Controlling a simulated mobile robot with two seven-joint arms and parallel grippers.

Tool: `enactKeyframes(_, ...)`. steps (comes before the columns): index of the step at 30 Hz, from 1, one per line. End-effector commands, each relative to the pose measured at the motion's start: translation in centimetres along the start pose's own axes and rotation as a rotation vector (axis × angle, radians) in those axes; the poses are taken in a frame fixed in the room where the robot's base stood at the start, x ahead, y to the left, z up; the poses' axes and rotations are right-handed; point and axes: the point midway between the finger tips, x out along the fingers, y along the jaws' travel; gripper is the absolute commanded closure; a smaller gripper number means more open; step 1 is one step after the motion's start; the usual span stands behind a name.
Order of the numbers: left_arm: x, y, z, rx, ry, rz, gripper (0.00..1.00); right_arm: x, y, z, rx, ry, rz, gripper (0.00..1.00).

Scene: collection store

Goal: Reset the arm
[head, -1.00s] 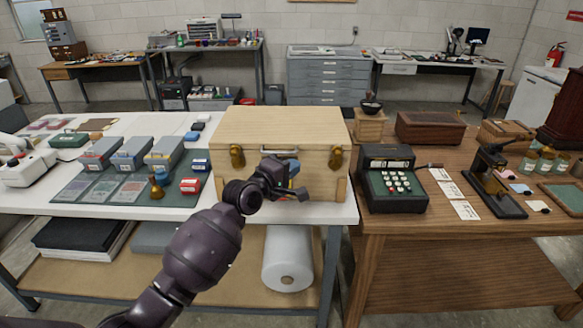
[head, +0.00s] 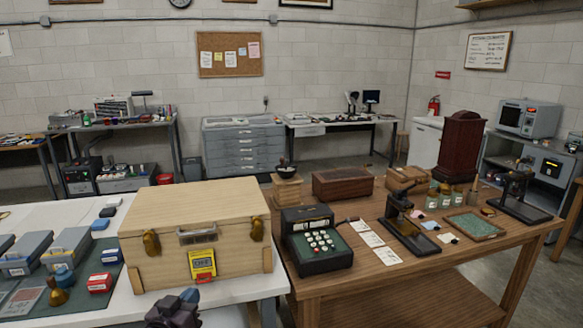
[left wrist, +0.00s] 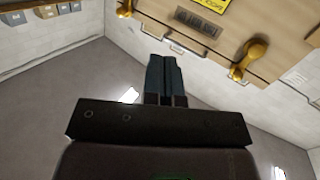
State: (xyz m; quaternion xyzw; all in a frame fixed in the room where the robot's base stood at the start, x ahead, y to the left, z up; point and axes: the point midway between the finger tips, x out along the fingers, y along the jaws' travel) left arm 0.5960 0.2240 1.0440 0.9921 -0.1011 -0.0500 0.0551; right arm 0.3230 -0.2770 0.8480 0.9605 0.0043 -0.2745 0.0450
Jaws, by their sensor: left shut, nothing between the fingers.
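My left gripper (head: 178,303) shows at the bottom edge of the head view, low in front of the wooden chest (head: 195,215). In the left wrist view its two dark fingers (left wrist: 165,75) are together with nothing between them. The chest is closed, with brass latches on its front and a yellow label (head: 202,264) below the metal handle. In the left wrist view the chest front (left wrist: 220,50) lies beyond the fingertips, apart from them as far as I can tell. My right gripper is not in view.
On the white table (head: 235,291) stand grey boxes (head: 70,245) and a red box (head: 100,283) left of the chest. The wooden table (head: 340,283) at right holds a black keyed machine (head: 316,240) and a dark press (head: 405,225). Floor shows at far right.

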Motion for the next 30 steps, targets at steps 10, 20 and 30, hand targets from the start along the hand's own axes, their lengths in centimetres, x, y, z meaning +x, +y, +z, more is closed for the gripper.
enactKeyframes(10, -12.3, -1.9, 11.7, 0.216, -0.201, -0.130, 1.00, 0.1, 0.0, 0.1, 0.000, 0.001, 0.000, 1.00)
enactKeyframes(20, -23.4, -2.2, 20.2, 0.157, -0.411, -0.208, 1.00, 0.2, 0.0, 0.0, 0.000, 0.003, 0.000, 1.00)
enactKeyframes(30, -25.9, -2.2, 21.9, 0.143, -0.461, -0.222, 1.00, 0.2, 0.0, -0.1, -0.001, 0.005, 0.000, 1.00)
